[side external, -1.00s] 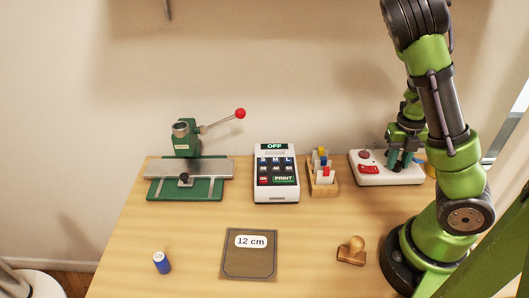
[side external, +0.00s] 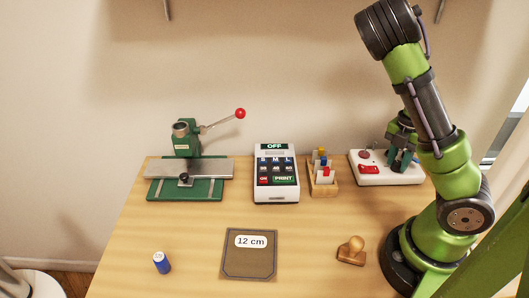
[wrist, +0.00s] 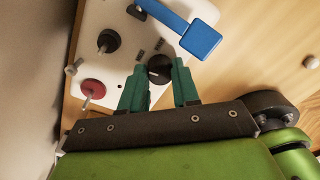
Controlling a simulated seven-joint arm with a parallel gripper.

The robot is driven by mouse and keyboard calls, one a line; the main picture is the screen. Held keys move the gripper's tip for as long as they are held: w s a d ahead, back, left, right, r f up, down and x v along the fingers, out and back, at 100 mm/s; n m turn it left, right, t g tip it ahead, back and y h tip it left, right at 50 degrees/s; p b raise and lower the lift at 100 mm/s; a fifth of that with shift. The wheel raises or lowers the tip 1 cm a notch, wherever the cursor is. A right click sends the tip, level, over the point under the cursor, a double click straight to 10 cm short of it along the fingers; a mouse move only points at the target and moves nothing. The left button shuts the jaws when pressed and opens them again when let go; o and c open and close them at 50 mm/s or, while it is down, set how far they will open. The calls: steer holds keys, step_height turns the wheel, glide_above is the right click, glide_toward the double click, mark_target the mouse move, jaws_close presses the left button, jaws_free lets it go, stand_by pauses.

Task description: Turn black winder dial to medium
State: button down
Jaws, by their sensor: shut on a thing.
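The white winder (side external: 405,178) stands at the back right of the table and fills the upper part of the wrist view (wrist: 127,62). Its black dial (wrist: 159,67) sits near the winder's edge, between the green fingertips of my gripper (wrist: 158,80). My gripper is shut on the dial, with one finger on each side. In the side view my gripper (side external: 402,160) reaches down onto the winder and hides the dial. The dial's setting and its labels are too small to read.

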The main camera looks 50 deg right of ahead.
mark_target(395, 161)
steer(key=shift+d+m, duration=0.1)
steer(key=shift+m, duration=0.5)
steer(key=c, duration=1.1)
jaws_free()
steer(key=shift+r, duration=0.1)
step_height(395, 161, up, 17)
steer(key=shift+w, duration=0.35)
steer(key=shift+f, duration=0.2)
